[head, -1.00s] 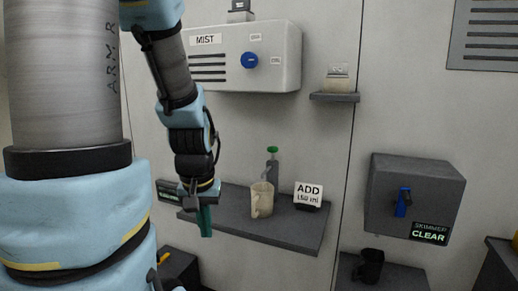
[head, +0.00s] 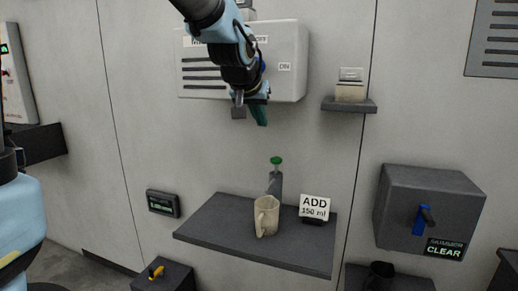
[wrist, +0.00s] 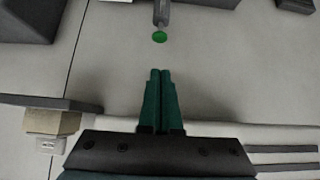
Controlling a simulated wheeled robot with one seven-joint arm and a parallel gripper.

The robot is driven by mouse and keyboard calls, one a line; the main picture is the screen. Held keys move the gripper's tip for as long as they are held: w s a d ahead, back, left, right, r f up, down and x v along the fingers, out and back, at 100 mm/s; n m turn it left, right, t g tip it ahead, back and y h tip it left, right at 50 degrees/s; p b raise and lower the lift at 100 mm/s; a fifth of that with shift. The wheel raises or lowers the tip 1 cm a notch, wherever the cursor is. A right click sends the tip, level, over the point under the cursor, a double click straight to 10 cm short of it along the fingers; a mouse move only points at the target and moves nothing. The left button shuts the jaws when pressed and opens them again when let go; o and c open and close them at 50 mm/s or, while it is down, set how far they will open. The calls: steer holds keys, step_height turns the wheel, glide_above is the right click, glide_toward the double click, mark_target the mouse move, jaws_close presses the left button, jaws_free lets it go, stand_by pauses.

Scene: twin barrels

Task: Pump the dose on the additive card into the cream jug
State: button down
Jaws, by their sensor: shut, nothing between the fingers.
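The cream jug (head: 266,216) stands upright on the dark shelf (head: 225,232), its handle towards me. Just behind it is a grey pump bottle (head: 275,184) with a green top (head: 276,160). The additive card (head: 314,207) stands to the right of the jug and reads ADD 150 ml. My gripper (head: 262,118) is in the air above the pump and slightly left of it, in front of the mist box. In the wrist view its green fingers (wrist: 160,98) are shut and empty. The green pump top (wrist: 160,37) shows beyond the fingertips, apart from them. The wrist view does not show the jug.
The mist box (head: 210,84) is on the wall behind my gripper. A small wall shelf (head: 349,104) with a pale block is to the right. The skimmer box (head: 430,205), with a blue handle and a CLEAR label, is further right. The left part of the jug's shelf is clear.

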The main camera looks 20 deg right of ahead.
mark_target(274, 160)
steer(key=shift+d+r, duration=0.1)
steer(key=shift+r, duration=0.1)
steer(key=p+x, duration=0.4)
steer(key=x, duration=1.6)
steer(key=shift+f, duration=0.2)
step_height(274, 160, down, 3)
steer(key=shift+b, duration=1.25)
steer(key=shift+r, duration=0.1)
